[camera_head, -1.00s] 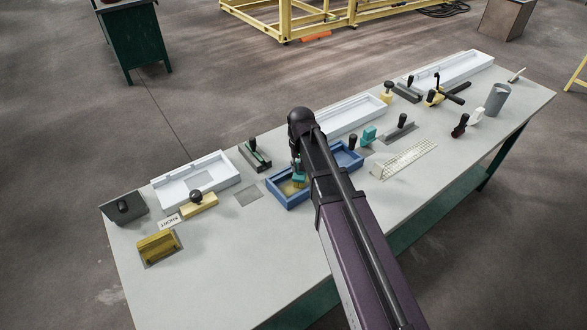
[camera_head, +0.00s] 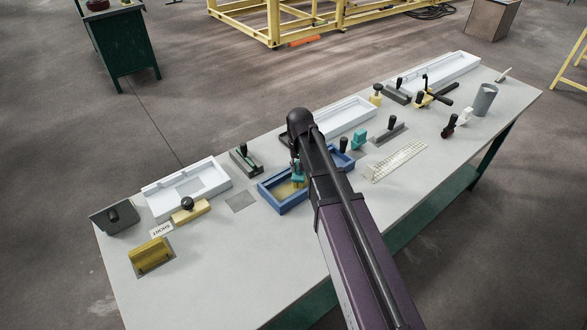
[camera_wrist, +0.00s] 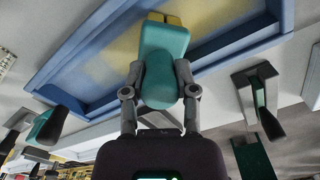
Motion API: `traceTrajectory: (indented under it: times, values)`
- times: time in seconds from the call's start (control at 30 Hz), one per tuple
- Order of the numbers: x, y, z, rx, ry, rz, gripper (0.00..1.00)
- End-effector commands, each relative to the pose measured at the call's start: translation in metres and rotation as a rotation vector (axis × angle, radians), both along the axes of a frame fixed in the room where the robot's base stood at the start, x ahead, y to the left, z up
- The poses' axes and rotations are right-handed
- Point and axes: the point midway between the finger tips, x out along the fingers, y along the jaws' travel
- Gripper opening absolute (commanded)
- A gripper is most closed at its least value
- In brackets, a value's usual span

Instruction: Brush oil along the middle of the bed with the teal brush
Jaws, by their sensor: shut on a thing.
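My gripper (camera_wrist: 161,82) is shut on the teal brush (camera_wrist: 163,50), gripping its rounded handle. The brush has a yellow tip, which points down toward the blue-framed bed (camera_wrist: 75,58). In the head view, the brush (camera_head: 299,180) shows below my wrist, over the left part of the blue bed (camera_head: 285,207). Yellowish oil-like patches show on the bed's grey floor. I cannot tell whether the tip touches the floor. My arm hides the middle of the bed in the head view.
Another teal tool (camera_head: 358,140) stands right of the bed. A white tray (camera_head: 215,177) and a black-handled float (camera_head: 246,158) lie to the left. A cream block with a black knob (camera_head: 190,209) and a yellow block (camera_head: 151,256) sit at front left.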

Motion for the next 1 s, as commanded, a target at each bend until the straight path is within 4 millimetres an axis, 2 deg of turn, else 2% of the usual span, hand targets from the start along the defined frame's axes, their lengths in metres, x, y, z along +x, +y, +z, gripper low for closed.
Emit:
traceTrajectory:
  times: [0.4, 1.0]
  values:
    - [0.015, -0.021, 0.002, 0.0, 0.001, -0.001, 0.0]
    - [0.018, -0.026, 0.001, 0.0, 0.0, 0.0, 0.0]
